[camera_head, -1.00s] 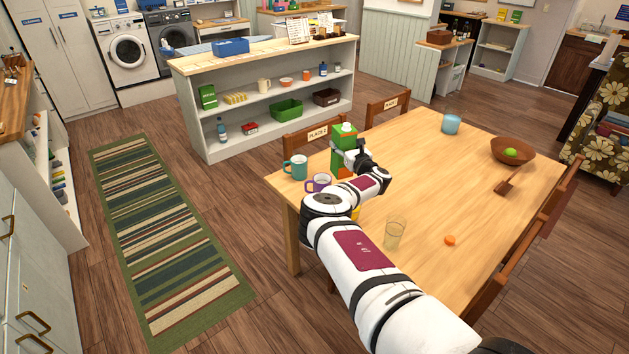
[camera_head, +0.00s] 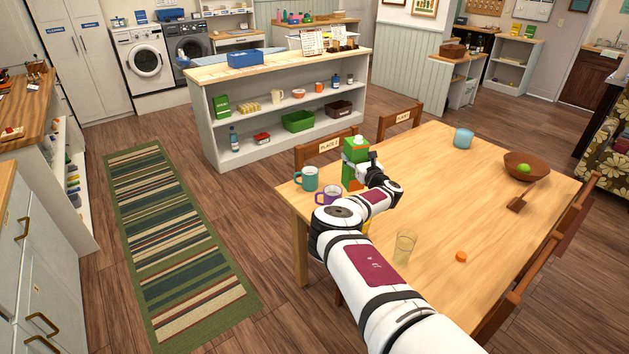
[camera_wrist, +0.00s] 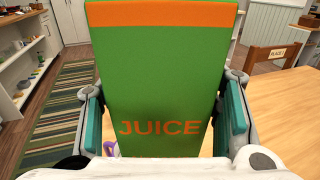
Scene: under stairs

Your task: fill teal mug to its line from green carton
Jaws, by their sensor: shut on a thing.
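The green juice carton (camera_head: 360,150) with orange bands and a white cap is upright near the far left end of the wooden table. My gripper (camera_head: 355,167) is shut on it; in the wrist view the carton (camera_wrist: 160,80) fills the middle between two teal finger pads. I cannot tell whether its base touches the table. The teal mug (camera_head: 306,180) stands upright to the left of the carton, near the table's left edge, apart from it. Its fill line and inside are not clear.
A purple mug (camera_head: 328,195) stands close in front of the carton, near the teal mug. A clear glass (camera_head: 404,246) and an orange item (camera_head: 461,256) are nearer. A blue cup (camera_head: 464,138), a bowl (camera_head: 527,164) and chairs are around. The table's middle right is clear.

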